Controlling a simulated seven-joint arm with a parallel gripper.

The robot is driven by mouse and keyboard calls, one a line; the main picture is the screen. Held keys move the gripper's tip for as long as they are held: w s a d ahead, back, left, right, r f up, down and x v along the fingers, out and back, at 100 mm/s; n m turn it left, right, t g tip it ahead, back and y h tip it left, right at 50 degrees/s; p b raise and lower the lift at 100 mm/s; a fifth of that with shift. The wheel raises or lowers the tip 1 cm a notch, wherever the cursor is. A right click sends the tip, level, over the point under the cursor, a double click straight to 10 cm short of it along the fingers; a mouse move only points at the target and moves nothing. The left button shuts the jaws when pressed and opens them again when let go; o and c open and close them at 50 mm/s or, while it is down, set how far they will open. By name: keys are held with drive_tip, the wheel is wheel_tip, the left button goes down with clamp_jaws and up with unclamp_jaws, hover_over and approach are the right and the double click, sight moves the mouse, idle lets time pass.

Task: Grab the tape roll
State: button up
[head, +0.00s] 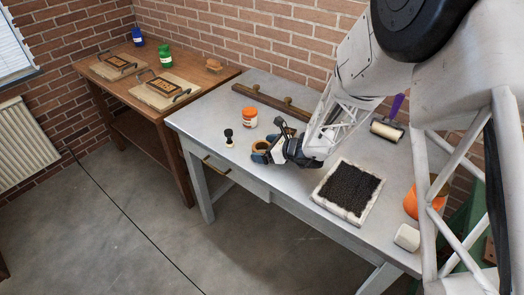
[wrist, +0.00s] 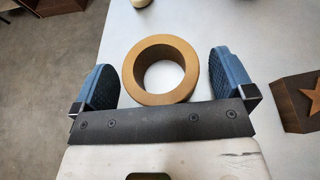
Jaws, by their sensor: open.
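The tape roll (wrist: 160,98) is a brown ring lying flat on the grey table, its open hole facing up in the wrist view. My gripper (wrist: 165,82) is open, with one blue pad to the left of the roll and the other to its right. The roll sits between the pads with a gap on each side, and nothing is held. In the head view my gripper (head: 266,152) is low over the table near its front left edge, and it partly hides the roll (head: 260,146).
A wooden block with a star (wrist: 300,100) stands right of my gripper. An orange-labelled jar (head: 249,119) and a small dark-topped stamp (head: 229,138) stand near it on the left. A black-topped pad (head: 347,190) lies to the right. A wooden bench (head: 148,98) is further left.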

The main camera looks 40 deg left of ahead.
drive_tip(key=shift+c, duration=0.5)
drive_tip(key=c, duration=0.8)
drive_tip(key=shift+r, duration=0.15)
drive_tip(key=shift+r, duration=0.75)
wheel_tip(320, 180, up, 2)
drive_tip(key=shift+r, duration=0.1)
drive_tip(key=s+d, duration=0.3)
drive_tip(key=d, duration=0.1)
drive_tip(key=s+d, duration=0.4)
drive_tip(key=s+d+r, duration=0.1)
drive_tip(key=s+d, duration=0.2)
drive_tip(key=d, duration=0.1)
drive_tip(key=shift+s+d, duration=0.15)
